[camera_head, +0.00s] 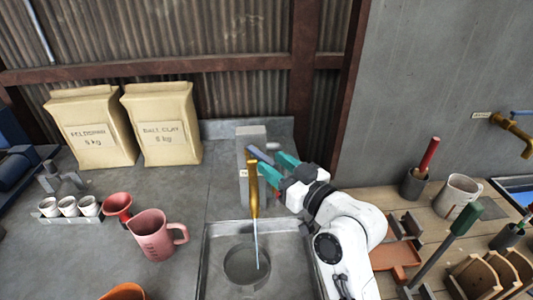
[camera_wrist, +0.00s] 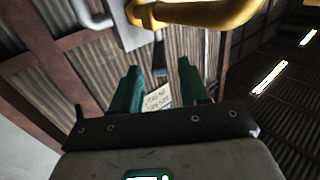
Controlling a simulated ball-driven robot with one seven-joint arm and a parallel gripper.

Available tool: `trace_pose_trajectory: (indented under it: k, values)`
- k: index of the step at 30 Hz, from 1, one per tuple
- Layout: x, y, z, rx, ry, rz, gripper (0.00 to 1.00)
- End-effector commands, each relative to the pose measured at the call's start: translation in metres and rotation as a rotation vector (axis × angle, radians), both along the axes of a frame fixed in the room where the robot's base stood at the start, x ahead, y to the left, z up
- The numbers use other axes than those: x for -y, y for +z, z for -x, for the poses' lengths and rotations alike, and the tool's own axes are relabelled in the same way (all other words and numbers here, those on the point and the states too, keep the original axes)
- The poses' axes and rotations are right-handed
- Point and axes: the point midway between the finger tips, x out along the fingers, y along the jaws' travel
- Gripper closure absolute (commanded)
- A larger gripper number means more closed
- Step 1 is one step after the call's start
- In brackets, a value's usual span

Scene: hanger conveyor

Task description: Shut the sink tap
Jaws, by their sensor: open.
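The brass sink tap (camera_head: 253,190) hangs from a grey upright post (camera_head: 250,140) over the sink (camera_head: 212,262). A thin stream of water (camera_head: 257,245) runs from its spout into a round basin. My gripper (camera_head: 268,162) is open beside the post, its teal fingers near a grey-blue lever-like bar (camera_head: 259,154). Whether the fingers touch the bar is unclear. In the wrist view, the brass spout (camera_wrist: 205,13) crosses above my open fingers (camera_wrist: 157,68), and a small dark piece (camera_wrist: 160,57) shows between them.
A pink jug (camera_head: 152,237), a red funnel (camera_head: 118,205) and small cups (camera_head: 68,206) stand left of the sink. Two clay bags (camera_head: 162,125) stand behind. A second brass tap (camera_head: 513,132) is on the right wall.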

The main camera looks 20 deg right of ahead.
Motion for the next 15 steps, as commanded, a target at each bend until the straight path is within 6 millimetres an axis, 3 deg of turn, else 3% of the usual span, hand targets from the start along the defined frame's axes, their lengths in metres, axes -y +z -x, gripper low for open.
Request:
trace_pose_trajectory:
  k: [6,15]
  values:
    - [-0.008,0.001,-0.025,-0.001,0.0,0.0,0.55]
    - [-0.01,0.0,-0.032,-0.001,0.0,0.0,0.55]
